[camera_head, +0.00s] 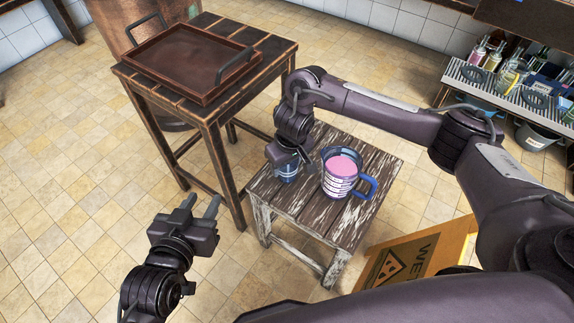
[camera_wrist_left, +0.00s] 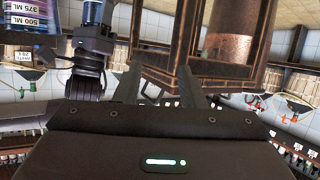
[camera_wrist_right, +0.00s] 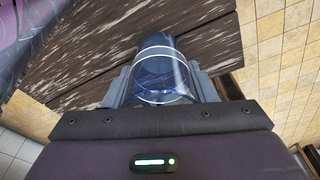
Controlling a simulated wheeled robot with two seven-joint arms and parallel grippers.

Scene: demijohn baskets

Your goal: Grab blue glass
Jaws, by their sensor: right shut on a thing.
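The blue glass (camera_head: 289,172) stands on the small worn wooden table (camera_head: 300,205), left of a measuring jug. My right gripper (camera_head: 290,158) comes down over it from above and is shut on the glass. In the right wrist view the clear blue glass (camera_wrist_right: 165,75) sits between the two fingers, against both sides. My left gripper (camera_head: 205,208) is open and empty, over the floor left of the small table. Its two fingers (camera_wrist_left: 163,85) stand apart in the left wrist view.
A blue-handled measuring jug (camera_head: 342,172) with pink liquid stands close right of the glass. A taller table (camera_head: 205,110) with a brown tray (camera_head: 190,60) is at back left. A yellow wet-floor sign (camera_head: 415,262) stands at front right. A rack (camera_head: 510,85) with bottles is at right.

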